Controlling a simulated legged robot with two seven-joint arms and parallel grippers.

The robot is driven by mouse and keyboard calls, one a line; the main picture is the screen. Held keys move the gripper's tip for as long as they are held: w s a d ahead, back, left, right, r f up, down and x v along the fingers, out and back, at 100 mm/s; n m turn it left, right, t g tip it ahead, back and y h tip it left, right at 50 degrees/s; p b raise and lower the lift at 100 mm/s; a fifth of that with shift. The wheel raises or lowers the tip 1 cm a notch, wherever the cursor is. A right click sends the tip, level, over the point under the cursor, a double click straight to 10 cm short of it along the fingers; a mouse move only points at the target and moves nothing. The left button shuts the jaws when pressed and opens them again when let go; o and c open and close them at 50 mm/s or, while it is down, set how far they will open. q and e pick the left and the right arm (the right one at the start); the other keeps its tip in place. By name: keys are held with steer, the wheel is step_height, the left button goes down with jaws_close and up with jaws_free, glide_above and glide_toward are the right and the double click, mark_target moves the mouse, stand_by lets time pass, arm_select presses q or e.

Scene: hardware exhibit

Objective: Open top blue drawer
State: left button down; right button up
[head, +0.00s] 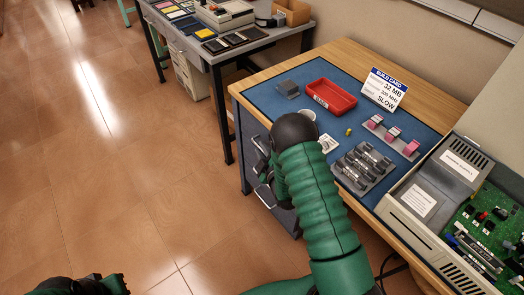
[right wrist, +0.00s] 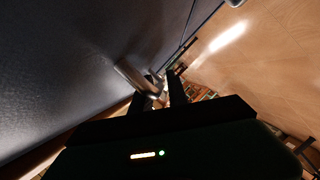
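The blue drawer unit (head: 253,126) is under the left end of the wooden workbench, with dark blue-grey fronts. A metal bar handle (head: 264,196) shows low on it in the head view. My right arm hides much of the fronts. My right gripper (head: 264,160) is beside the drawer fronts. In the right wrist view its two dark fingers (right wrist: 160,92) stand apart, close to a metal handle (right wrist: 134,78) on a dark front. I cannot tell whether the handle is between the fingers. My left gripper (head: 98,286) is at the bottom left, away from the drawers; its fingertips are unclear.
The workbench's blue mat (head: 308,75) carries a red tray (head: 331,97), a sign (head: 384,89) and small parts. An opened computer case (head: 430,210) sits at the right. A grey table (head: 270,38) stands behind. The tiled floor (head: 110,170) at left is clear.

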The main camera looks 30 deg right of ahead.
steer(key=shift+a, duration=0.1)
jaws_close()
steer(key=shift+s+f, duration=0.1)
steer(key=shift+f, duration=0.05)
stand_by(1.2)
